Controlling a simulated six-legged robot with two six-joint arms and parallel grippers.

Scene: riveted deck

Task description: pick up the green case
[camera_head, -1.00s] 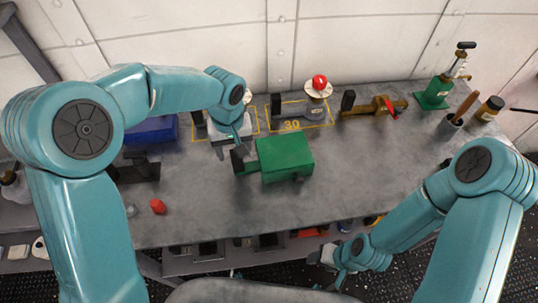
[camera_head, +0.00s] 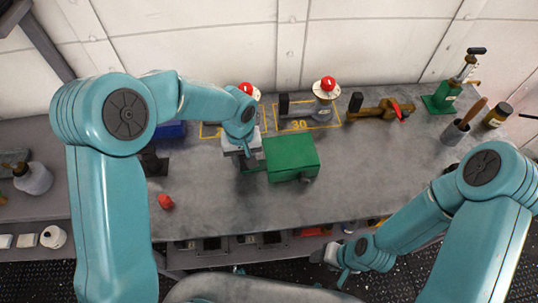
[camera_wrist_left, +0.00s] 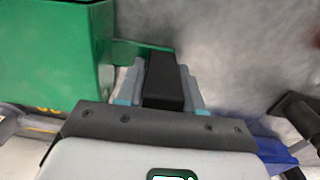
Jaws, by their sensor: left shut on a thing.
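The green case (camera_head: 292,157) is a box on the grey bench top, near the middle of the head view. A green bar leads from its left side to a black grip (camera_wrist_left: 163,82). My left gripper (camera_head: 246,160) is at the left side of the case, and its fingers are shut on the black grip, one on each side, in the left wrist view (camera_wrist_left: 163,88). The case body (camera_wrist_left: 50,55) fills the upper left there. I cannot tell any gap under the case. My right gripper (camera_head: 338,262) is low, in front of the bench edge, its jaws too small to read.
A brass tool (camera_head: 382,108), a green stand (camera_head: 443,97) and a brush cup (camera_head: 455,132) are at the right. A red piece (camera_head: 166,201) lies front left. Bench in front of the case is clear.

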